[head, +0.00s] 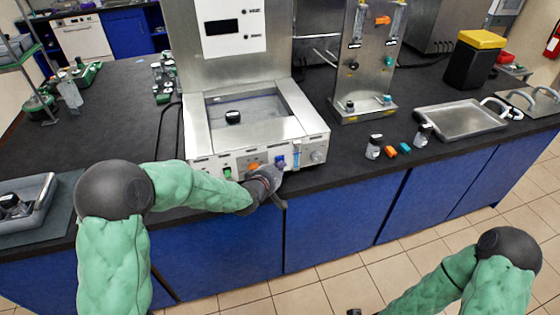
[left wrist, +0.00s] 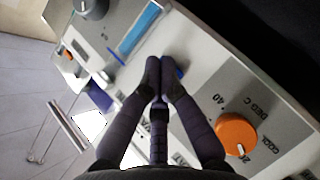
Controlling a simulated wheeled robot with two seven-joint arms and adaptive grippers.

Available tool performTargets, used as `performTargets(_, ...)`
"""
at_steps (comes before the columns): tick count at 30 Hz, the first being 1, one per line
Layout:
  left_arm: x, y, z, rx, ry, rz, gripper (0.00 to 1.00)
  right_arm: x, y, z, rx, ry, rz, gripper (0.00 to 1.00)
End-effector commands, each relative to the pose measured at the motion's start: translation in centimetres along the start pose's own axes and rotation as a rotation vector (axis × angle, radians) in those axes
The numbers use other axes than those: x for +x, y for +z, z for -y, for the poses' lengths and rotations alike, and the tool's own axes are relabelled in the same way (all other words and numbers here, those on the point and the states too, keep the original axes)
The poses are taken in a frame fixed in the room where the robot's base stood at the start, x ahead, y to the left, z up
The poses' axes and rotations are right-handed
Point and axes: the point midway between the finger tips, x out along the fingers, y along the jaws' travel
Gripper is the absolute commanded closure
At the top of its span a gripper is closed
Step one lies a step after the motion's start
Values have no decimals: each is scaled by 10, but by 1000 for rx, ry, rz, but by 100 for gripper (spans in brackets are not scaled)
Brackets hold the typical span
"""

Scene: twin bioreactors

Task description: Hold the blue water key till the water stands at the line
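The steel water bath (head: 255,125) stands on the bench with a front panel of controls. The blue water key (head: 280,161) is on that panel, right of the orange knob (head: 253,167). My left gripper (head: 272,174) is at the key; in the left wrist view its fingertips (left wrist: 160,70) are together, and a blue edge of the key (left wrist: 179,71) shows just beyond them. Contact is hard to tell. A blue-filled level strip (left wrist: 138,31) is beside the key; its line is too small to make out. My right arm is low at the right; its gripper is barely visible at the bottom edge.
A grey knob (head: 317,157) is at the panel's right end, a green switch (head: 227,173) at its left. Right of the bath are a steel stand (head: 365,65), small bottles (head: 374,147) and a tray (head: 462,120).

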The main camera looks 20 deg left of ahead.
Motion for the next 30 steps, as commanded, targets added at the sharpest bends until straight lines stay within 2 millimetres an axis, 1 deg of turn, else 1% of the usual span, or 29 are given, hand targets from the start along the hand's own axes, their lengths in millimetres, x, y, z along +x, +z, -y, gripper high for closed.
performTargets(6,-6,7,0,0,1,0,100,2,0,-1,0,0,0,23)
performTargets(17,-8,9,0,1,0,1,100,2,0,-1,0,0,0,23)
performTargets(30,-34,36,0,-1,-1,2,100,3,0,-1,0,0,0,23)
